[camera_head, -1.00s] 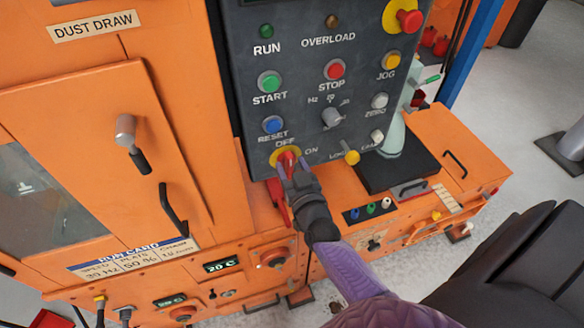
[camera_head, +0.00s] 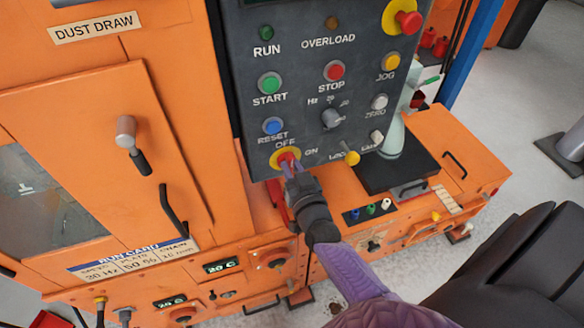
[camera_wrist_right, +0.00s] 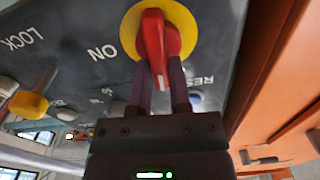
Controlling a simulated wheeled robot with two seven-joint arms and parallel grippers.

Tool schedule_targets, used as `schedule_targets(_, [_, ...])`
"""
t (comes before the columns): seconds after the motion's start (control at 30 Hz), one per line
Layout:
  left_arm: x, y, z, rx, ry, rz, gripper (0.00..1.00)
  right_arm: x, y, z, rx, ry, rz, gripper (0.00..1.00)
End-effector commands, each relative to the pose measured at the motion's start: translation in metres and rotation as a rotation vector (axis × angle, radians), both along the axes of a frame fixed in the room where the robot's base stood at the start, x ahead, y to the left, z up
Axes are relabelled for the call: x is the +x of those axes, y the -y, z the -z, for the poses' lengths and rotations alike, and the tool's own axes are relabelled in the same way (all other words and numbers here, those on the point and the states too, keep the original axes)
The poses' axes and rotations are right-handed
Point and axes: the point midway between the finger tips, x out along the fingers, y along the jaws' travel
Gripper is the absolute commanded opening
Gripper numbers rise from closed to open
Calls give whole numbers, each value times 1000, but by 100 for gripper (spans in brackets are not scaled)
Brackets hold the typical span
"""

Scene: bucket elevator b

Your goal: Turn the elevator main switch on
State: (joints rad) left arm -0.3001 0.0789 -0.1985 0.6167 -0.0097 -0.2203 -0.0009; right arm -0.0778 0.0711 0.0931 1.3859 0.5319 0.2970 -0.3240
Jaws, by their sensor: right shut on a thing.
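The main switch is a red handle (camera_wrist_right: 156,40) on a yellow disc (camera_wrist_right: 127,33), low on the dark control panel (camera_head: 309,100). In the head view the red handle (camera_head: 287,155) is mostly covered by my right gripper. OFF is printed above it and ON to its right. My right gripper (camera_head: 293,168) comes up from below and is shut on the handle. In the right wrist view its two purple fingers (camera_wrist_right: 162,84) stand on either side of the handle, whose long end points down between them, away from ON at left. My left gripper is out of view.
Above the switch are the blue RESET (camera_head: 272,125), green START (camera_head: 269,83) and red STOP (camera_head: 334,71) buttons. A yellow knob (camera_head: 352,158) is close to the right. An orange cabinet with a door handle (camera_head: 172,211) is at left; an orange bench (camera_head: 455,160) is at right.

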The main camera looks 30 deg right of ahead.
Motion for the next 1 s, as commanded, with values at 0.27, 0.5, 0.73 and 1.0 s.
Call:
schedule_targets(0.27, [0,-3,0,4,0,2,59,-1,2,1,227,54,-1,0])
schedule_targets(0.5, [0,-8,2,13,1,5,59,-1,4,3,451,106,0,0])
schedule_targets(0.73, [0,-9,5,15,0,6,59,-2,7,4,663,158,0,0])
schedule_targets(1.0, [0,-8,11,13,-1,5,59,-2,8,7,912,217,0,0])
